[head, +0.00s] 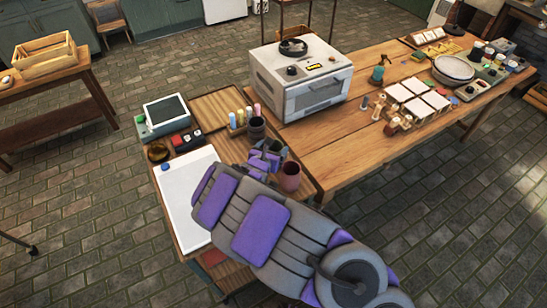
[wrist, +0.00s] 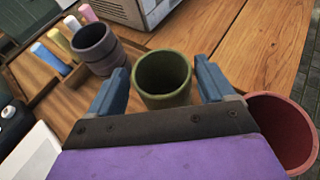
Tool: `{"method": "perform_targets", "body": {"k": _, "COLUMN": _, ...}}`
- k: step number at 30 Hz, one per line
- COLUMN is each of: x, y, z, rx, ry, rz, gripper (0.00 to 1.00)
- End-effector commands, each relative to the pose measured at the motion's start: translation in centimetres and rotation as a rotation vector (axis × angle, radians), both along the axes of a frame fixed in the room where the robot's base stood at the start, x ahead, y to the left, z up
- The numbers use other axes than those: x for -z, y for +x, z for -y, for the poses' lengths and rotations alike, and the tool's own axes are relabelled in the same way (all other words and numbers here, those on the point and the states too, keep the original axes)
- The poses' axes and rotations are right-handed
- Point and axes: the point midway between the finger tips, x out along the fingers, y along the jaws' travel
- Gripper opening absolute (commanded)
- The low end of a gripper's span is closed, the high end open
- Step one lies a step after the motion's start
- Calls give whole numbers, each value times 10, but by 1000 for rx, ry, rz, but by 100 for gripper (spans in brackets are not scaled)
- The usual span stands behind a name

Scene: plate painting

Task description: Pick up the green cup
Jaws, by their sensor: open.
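The green cup (wrist: 163,96) stands upright on the table in the wrist view, between the two fingers of my gripper (wrist: 166,88). The fingers are apart, one on each side of the cup, and I cannot tell whether they touch it. In the head view my gripper (head: 268,158) is over the small table, and a little of the green cup shows beside it (head: 281,150). A dark grey cup (wrist: 97,50) stands to the left of the left finger. A reddish cup (wrist: 283,132) stands close to the right finger, partly hidden.
A white board (head: 190,195) and a device with a screen (head: 165,113) lie to the left. A white oven (head: 301,78) stands behind on the larger wooden table (head: 340,135), whose near part is clear.

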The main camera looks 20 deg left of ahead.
Motion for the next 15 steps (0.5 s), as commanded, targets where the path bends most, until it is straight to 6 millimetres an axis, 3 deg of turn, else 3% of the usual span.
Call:
{"method": "perform_targets", "body": {"k": 5, "x": 7, "y": 16, "z": 1, "rx": 2, "ry": -1, "rz": 0, "gripper": 82}}
{"method": "perform_targets", "body": {"k": 13, "x": 7, "y": 18, "z": -1, "rx": 0, "ry": -2, "rz": 1, "gripper": 82}}
{"method": "perform_targets", "body": {"k": 15, "x": 7, "y": 18, "z": -1, "rx": 0, "ry": -2, "rz": 1, "gripper": 76}}
